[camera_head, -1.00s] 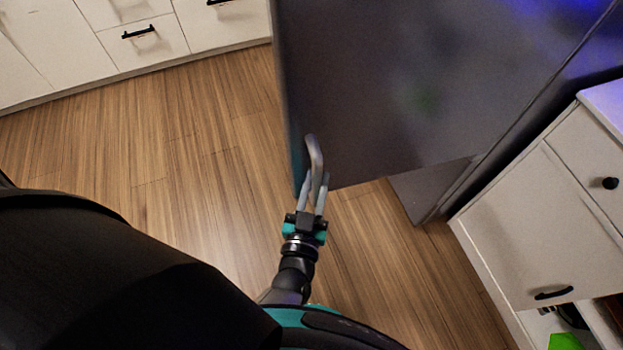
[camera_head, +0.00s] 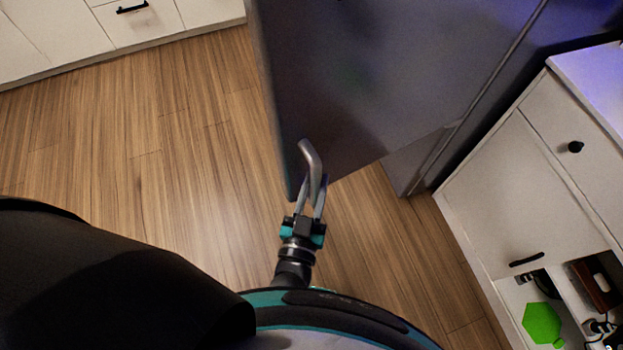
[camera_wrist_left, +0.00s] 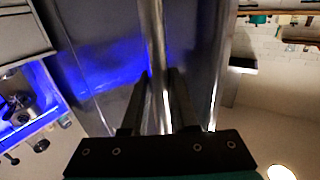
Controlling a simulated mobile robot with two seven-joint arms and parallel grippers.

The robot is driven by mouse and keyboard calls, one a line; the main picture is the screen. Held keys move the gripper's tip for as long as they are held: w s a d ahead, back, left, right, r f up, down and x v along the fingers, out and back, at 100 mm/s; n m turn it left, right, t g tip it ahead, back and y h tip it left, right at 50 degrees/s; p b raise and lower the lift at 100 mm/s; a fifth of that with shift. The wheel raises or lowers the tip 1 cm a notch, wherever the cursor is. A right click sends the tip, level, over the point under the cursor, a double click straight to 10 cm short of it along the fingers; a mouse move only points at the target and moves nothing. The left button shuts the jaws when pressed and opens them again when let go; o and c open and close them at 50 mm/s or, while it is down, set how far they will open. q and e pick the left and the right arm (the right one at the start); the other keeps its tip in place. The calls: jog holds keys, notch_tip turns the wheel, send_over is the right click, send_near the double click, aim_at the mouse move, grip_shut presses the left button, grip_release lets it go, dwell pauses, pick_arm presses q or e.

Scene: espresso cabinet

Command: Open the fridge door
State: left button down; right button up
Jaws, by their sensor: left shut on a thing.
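The fridge door (camera_head: 370,90) is a dark grey metal panel in the upper middle of the head view. It stands swung out at an angle from the fridge body (camera_head: 412,160), which shows behind its lower right edge. A bent metal bar handle (camera_head: 308,158) sits near the door's free left edge. My left gripper (camera_head: 312,198) is shut around the lower part of this handle. In the left wrist view the handle (camera_wrist_left: 156,60) runs between the two dark fingers (camera_wrist_left: 158,100). My right gripper is not in view.
A white cabinet (camera_head: 510,190) with black pulls stands close on the right, with an open shelf holding a green hexagonal item (camera_head: 542,323). White drawers (camera_head: 140,25) line the upper left. The wooden floor (camera_head: 150,150) left of the door is clear.

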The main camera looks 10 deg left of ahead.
pick_arm(q)
jog(key=shift+d, duration=0.15)
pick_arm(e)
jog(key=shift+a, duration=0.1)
pick_arm(q)
jog(key=c, duration=0.7)
grip_release()
